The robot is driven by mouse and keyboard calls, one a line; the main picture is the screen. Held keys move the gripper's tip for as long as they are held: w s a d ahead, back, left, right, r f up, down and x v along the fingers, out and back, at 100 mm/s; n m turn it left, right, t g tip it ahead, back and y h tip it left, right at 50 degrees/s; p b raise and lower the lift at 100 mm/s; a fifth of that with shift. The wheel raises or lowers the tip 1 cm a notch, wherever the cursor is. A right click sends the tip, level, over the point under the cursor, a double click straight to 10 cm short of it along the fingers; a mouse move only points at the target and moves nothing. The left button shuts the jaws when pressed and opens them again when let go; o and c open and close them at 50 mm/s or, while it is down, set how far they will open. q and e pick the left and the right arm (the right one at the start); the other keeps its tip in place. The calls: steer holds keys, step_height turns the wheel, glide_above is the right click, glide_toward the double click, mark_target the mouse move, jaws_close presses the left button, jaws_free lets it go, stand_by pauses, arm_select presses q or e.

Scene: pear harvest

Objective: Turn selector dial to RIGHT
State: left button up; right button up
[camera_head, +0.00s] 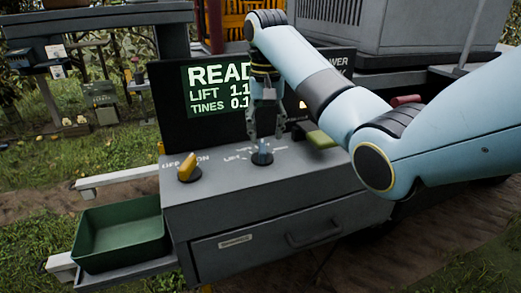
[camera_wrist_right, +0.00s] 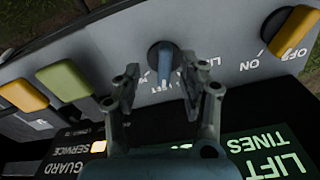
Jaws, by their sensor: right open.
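The selector dial is a small blue-grey knob on a dark round base (camera_head: 262,157), on top of the grey console. In the right wrist view the dial (camera_wrist_right: 164,60) sits just beyond my right gripper's fingertips, about midway between them. Its narrow handle points toward the gripper, near white lettering that is partly hidden. My right gripper (camera_head: 265,133) hangs down above the dial, open, with nothing between its fingers (camera_wrist_right: 160,85). Whether a finger touches the dial is hard to tell. My left gripper does not show.
A yellow knob (camera_head: 187,168) stands left of the dial. A green-yellow lever (camera_head: 320,139) is at right. A lit screen (camera_head: 215,92) stands behind. The console (camera_head: 215,195) has a drawer with a handle (camera_head: 314,234). A green bin (camera_head: 122,232) sits at the left.

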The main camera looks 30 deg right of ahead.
mark_target(263, 149)
steer(key=w+r, duration=0.2)
steer(key=r, duration=0.1)
steer(key=shift+d+r+m, duration=0.1)
steer(key=shift+d+m, duration=0.1)
steer(key=shift+m, duration=0.2)
step_height(263, 149, down, 10)
steer(key=shift+f+p, duration=0.2)
steer(key=shift+p, duration=0.35)
steer(key=shift+c, duration=0.4)
jaws_close()
